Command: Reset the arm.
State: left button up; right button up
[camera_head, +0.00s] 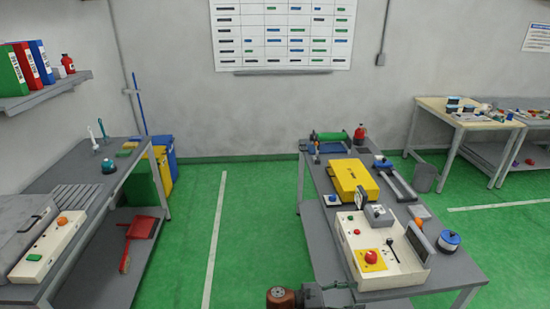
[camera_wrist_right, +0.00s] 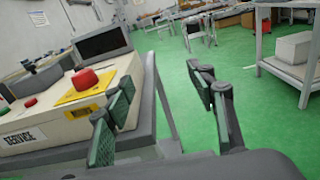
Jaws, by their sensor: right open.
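My right gripper (camera_head: 330,294) shows at the bottom edge of the head view, by the front edge of the right-hand workbench (camera_head: 448,285). It also shows in the right wrist view (camera_wrist_right: 160,105), with its two dark green-padded fingers spread apart and nothing between them. The cream control box (camera_head: 395,280) with a red button (camera_head: 371,257) on a yellow plate stands on the bench beyond the gripper. My left gripper does not show in either view.
The bench also carries a yellow case (camera_head: 353,180) and a blue round container (camera_head: 448,241). A left bench (camera_head: 70,185) stands along the wall with a red dustpan (camera_head: 140,230) below. Green floor (camera_head: 255,215) between the benches is clear.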

jog(key=s+d+f+m+g+y, duration=0.1)
jog(key=s+d+f+m+y, duration=0.45)
jog(key=s+f, duration=0.5)
jog(key=s+d+f+m+g+y, duration=0.1)
jog(key=s+d+f+m+y, duration=0.5)
jog(key=s+f, duration=0.5)
jog(key=s+a+r+m+t+y, duration=0.1)
jog(key=s+r+m+t+y, duration=0.15)
jog(key=s, duration=0.45)
jog(key=s+a+r+m+t+y, duration=0.2)
jog(key=s+r+m+y, duration=0.15)
jog(key=s, duration=0.35)
notch_tip(320, 180, down, 28)
jog(key=s+a+g, duration=0.1)
jog(key=s+g, duration=0.1)
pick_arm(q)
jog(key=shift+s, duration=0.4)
pick_arm(e)
jog(key=s+f, duration=1.9)
jog(key=s, duration=0.1)
jog(key=shift+s+n+g, duration=0.35)
jog(key=shift+s+g, duration=0.05)
jog(key=shift+g, duration=0.05)
